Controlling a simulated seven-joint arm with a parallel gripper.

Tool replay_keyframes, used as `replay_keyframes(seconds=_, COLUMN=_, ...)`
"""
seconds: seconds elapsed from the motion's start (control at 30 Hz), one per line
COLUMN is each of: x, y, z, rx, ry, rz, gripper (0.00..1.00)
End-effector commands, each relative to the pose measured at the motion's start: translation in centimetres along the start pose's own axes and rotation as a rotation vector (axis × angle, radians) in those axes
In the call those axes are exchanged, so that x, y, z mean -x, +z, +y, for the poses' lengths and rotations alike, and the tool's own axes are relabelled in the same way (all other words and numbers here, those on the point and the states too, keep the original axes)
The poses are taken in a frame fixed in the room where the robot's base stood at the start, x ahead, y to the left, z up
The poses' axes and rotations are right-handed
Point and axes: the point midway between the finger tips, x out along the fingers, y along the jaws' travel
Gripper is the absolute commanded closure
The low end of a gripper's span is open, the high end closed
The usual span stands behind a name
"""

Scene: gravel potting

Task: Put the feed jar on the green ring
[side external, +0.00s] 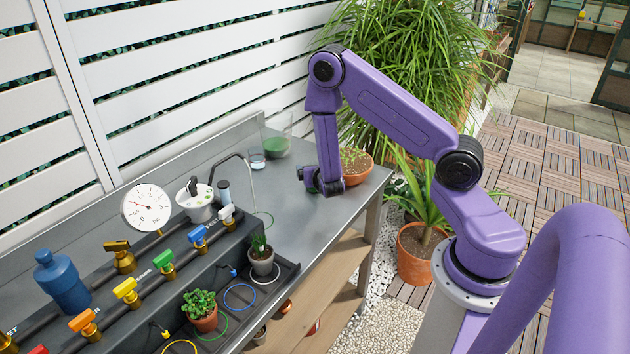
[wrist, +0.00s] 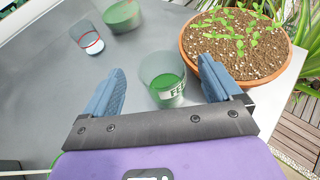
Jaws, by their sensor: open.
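The feed jar (wrist: 164,78) is a clear cup with green contents and a white label reading "FEE". In the wrist view it stands on the grey bench between and just beyond my gripper's fingers (wrist: 164,90), which are apart and hold nothing. In the side view my gripper (side external: 322,187) is low over the bench's far end; a bit of green shows beside it, and the jar is mostly hidden there. The green ring (side external: 226,322) lies in the dark tray at the bench's front, partly hidden by a potted succulent (side external: 200,308).
A terracotta seedling pot (wrist: 238,52) stands close to the jar's right. A larger green-filled beaker (side external: 277,146) and a small glass (side external: 257,160) stand behind. Colored valves (side external: 165,262), a gauge (side external: 147,208) and a potted plant (side external: 261,260) are near the tray.

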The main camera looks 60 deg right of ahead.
Motion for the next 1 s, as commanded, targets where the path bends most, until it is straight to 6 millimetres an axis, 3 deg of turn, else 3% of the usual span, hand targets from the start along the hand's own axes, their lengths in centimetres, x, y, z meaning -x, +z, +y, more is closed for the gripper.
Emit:
replay_keyframes(seconds=0.2, x=-2.9, y=-0.3, z=-0.1, rx=-0.002, ry=-0.002, rz=-0.001, gripper=0.08)
replay_keyframes(seconds=0.53, x=-3.5, y=-0.3, z=-0.1, rx=-0.001, ry=-0.001, rz=0.0, gripper=0.08)
replay_keyframes(seconds=0.57, x=-3.5, y=-0.3, z=-0.1, rx=-0.001, ry=-0.001, rz=0.0, gripper=0.15)
replay_keyframes(seconds=0.73, x=-3.5, y=-0.3, z=-0.1, rx=-0.001, ry=-0.001, rz=0.0, gripper=0.7)
replay_keyframes(seconds=0.8, x=-3.5, y=-0.3, z=-0.1, rx=-0.001, ry=0.0, rz=-0.001, gripper=0.78)
replay_keyframes(seconds=1.0, x=-3.5, y=-0.3, z=-0.1, rx=-0.001, ry=0.0, rz=-0.001, gripper=0.78)
